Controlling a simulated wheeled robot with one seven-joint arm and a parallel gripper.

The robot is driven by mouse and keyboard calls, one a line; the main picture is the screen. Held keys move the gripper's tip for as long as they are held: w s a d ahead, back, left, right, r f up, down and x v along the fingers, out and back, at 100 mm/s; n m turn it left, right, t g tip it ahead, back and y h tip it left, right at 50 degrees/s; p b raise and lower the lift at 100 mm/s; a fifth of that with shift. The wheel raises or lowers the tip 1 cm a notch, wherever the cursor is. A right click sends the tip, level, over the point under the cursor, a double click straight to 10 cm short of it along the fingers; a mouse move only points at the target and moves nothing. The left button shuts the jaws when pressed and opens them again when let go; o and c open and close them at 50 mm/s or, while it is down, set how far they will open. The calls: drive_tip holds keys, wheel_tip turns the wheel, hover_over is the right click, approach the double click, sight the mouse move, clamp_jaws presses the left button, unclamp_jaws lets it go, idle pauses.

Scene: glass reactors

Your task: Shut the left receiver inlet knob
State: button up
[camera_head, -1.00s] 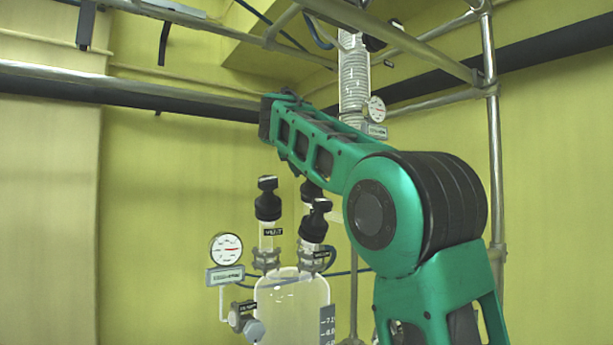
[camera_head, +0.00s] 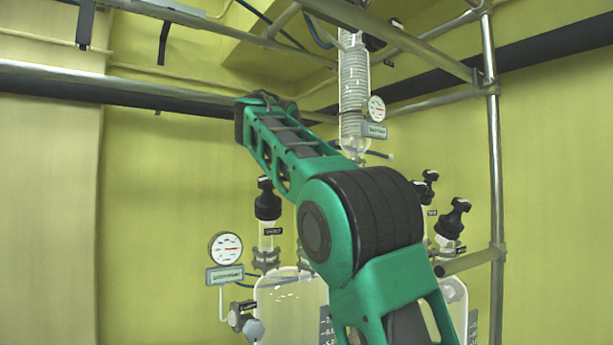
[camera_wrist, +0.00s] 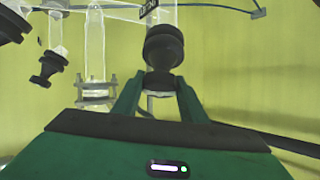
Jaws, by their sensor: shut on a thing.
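The left receiver (camera_head: 290,298) is a clear glass vessel at lower centre in the head view. Its black-topped vent knob (camera_head: 268,205) stands upright on it, with no gripper at it.
A gauge (camera_head: 226,248) stands left of the receiver. A second receiver (camera_head: 454,295) with black knobs (camera_head: 455,218) is to the right. A glass coil condenser (camera_head: 354,80) hangs behind. Metal rails (camera_head: 494,150) frame the space. Another dark knob (camera_wrist: 48,68) shows in the wrist view.

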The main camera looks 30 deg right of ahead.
drive_tip(key=shift+o, duration=0.2)
drive_tip(key=shift+w+a+r+m+g+h, duration=0.1)
drive_tip(key=shift+m+g+h, duration=0.2)
drive_tip(key=shift+m+g, duration=1.1)
drive_tip(key=shift+w+r+m+g+h, duration=0.1)
drive_tip(key=shift+m+g+h, duration=0.35)
drive_tip(key=shift+m, duration=1.65)
drive_tip(key=shift+g, duration=0.25)
drive_tip(key=shift+o, duration=0.2)
drive_tip(key=o, duration=1)
drive_tip(key=shift+a, duration=0.15)
drive_tip(key=shift+m, duration=0.3)
drive_tip(key=shift+r+v, duration=0.25)
drive_tip(key=shift+v, duration=3.35)
drive_tip(key=shift+w, duration=0.15)
